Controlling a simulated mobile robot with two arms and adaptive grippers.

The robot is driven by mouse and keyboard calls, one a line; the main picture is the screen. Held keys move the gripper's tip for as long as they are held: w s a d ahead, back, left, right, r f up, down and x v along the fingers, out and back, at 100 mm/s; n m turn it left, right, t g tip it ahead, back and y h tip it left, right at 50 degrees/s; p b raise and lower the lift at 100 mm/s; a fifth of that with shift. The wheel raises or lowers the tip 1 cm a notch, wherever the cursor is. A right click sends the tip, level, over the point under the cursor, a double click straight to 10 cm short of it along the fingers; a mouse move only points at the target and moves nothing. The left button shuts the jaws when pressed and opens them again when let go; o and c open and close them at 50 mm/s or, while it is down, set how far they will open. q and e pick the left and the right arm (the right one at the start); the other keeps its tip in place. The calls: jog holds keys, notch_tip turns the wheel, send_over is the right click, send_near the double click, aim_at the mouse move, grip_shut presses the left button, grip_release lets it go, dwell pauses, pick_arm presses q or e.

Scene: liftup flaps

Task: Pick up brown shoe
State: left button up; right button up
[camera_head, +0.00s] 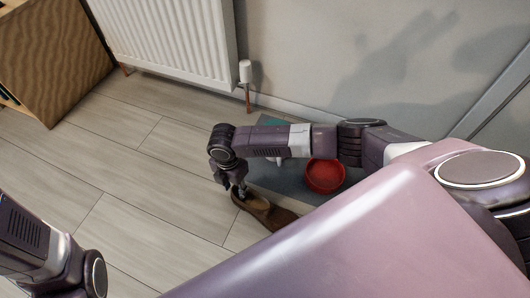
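The brown shoe (275,215) lies on the floor at the front left edge of a grey mat. Its near end is partly hidden behind my own body. My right gripper (240,191) points down over the shoe's left, open end. Its fingers reach the shoe's rim there, but they are small and dark, so I cannot tell whether they are closed on it. My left arm shows at the lower left, and its gripper is out of the picture.
A red bowl (324,176) stands on the grey mat (290,174) right of the shoe, partly under my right arm. A white radiator (170,40) hangs on the wall behind. A wooden cabinet (55,60) stands at the far left. The floor left of the shoe is clear.

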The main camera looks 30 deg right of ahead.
grip_shut()
jog(key=shift+r, duration=0.2)
dwell(0.3)
